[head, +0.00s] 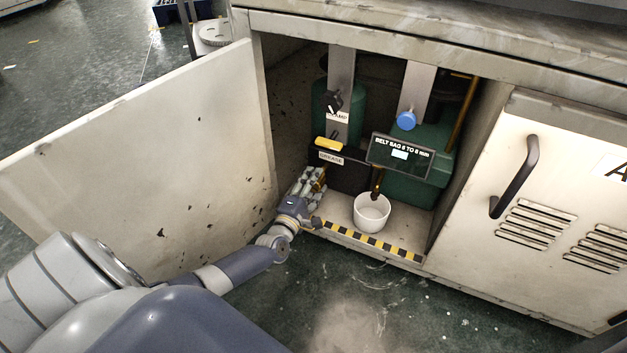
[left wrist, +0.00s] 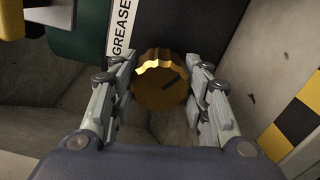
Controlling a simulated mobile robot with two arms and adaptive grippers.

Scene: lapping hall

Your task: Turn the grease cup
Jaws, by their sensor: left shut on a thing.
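The grease cup (left wrist: 158,82) is a round, brass-coloured knob with a ribbed edge and a dark slot mark on its face. In the left wrist view it sits between the two fingers of my left gripper (left wrist: 160,95), which is shut on it. In the head view my left gripper (head: 311,184) reaches into the open cabinet, low at its left side, and mostly hides the cup. A white label reading GREASE (left wrist: 121,28) is just above the cup; the label also shows in the head view (head: 331,158). My right gripper is not in view.
The cabinet door (head: 150,150) stands open on the left. A white bucket (head: 372,213) stands on the cabinet floor right of my gripper, behind a yellow-black striped edge (head: 375,243). A display (head: 400,155), a blue knob (head: 406,121) and a yellow handle (head: 328,144) are above.

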